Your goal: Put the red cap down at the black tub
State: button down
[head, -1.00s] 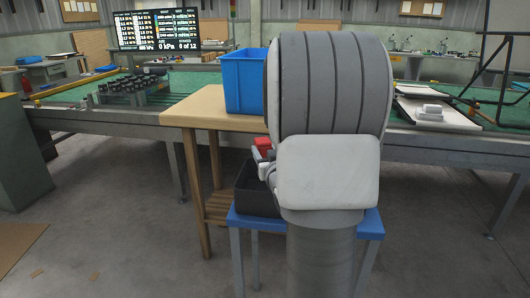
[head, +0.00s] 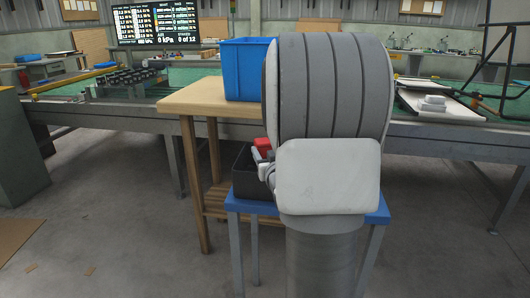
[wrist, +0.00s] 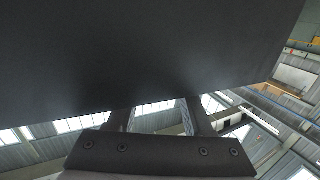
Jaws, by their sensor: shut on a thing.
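The red cap (head: 263,146) shows as a small red patch just left of my arm in the head view. My gripper (head: 264,158) is mostly hidden behind my arm; only light-coloured parts show beside the cap. It is shut on the cap. The black tub (head: 245,187) stands on a blue-topped stand, its right side hidden by my arm. The cap overlaps the tub's upper part in the picture; whether they touch cannot be told. In the wrist view my fingers (wrist: 157,118) reach behind a large dark surface that hides their tips; no red shows there.
The blue-topped stand (head: 234,204) is beside a wooden table (head: 189,102) that carries a blue bin (head: 244,72). A long green-topped bench (head: 90,118) runs behind. My arm blocks the middle of the head view. The floor at left is mostly clear.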

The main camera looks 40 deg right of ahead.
jog(key=shift+c, duration=1.1)
grip_release()
jog(key=p+v, duration=0.1)
jog(key=v, duration=0.6)
jog(key=shift+s, duration=0.25)
jog(key=shift+a, duration=0.15)
